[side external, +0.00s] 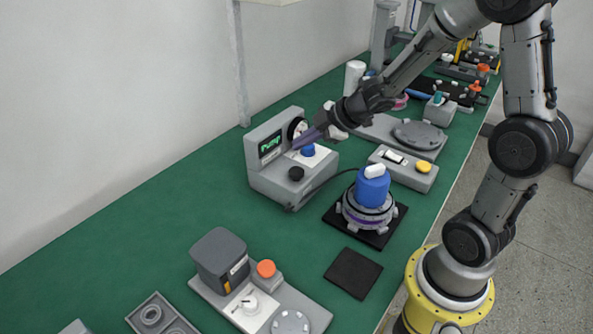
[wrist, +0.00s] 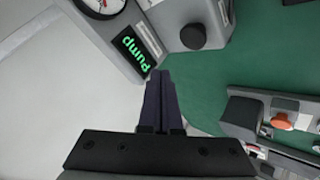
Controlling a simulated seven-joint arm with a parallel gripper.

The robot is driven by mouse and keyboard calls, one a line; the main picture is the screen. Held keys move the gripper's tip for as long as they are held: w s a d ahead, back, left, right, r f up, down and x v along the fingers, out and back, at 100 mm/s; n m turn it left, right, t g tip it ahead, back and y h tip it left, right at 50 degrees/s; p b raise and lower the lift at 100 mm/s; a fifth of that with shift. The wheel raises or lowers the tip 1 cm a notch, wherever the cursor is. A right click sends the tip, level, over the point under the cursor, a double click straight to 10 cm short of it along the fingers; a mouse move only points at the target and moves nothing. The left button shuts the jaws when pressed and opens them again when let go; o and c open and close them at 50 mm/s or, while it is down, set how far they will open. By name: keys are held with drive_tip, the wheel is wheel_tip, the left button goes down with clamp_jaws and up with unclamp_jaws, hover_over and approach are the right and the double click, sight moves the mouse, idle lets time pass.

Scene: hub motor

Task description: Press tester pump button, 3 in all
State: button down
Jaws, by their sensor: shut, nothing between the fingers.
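The grey tester (side external: 268,180) stands on the green bench with a lit screen reading "Pump" (side external: 271,144), a round gauge (side external: 298,128), a blue button (side external: 308,150) and a black knob (side external: 296,173). In the wrist view the "Pump" screen (wrist: 136,53), part of the gauge (wrist: 100,4) and the black knob (wrist: 193,36) show, but the blue button does not. My gripper (side external: 298,145) is shut and empty, its fingertips close to the tester's front beside the blue button. I cannot tell whether they touch it. The shut fingers also show in the wrist view (wrist: 160,80).
A blue-topped hub motor (side external: 372,190) sits on a black pad right of the tester, a cable running between them. A grey box with a yellow button (side external: 424,166) is behind it. An orange-button station (side external: 265,269) stands in front. Bare green bench lies left.

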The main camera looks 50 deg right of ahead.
sight(301, 171)
drive_tip(key=shift+s+m, duration=0.1)
drive_tip(key=shift+m, duration=0.2)
wheel_tip(301, 171, up, 4)
drive_tip(key=shift+f, duration=0.1)
drive_tip(key=shift+f, duration=0.1)
idle(0.4)
drive_tip(key=shift+f, duration=4.3)
drive_tip(key=shift+f, duration=0.15)
drive_tip(key=shift+f, duration=0.25)
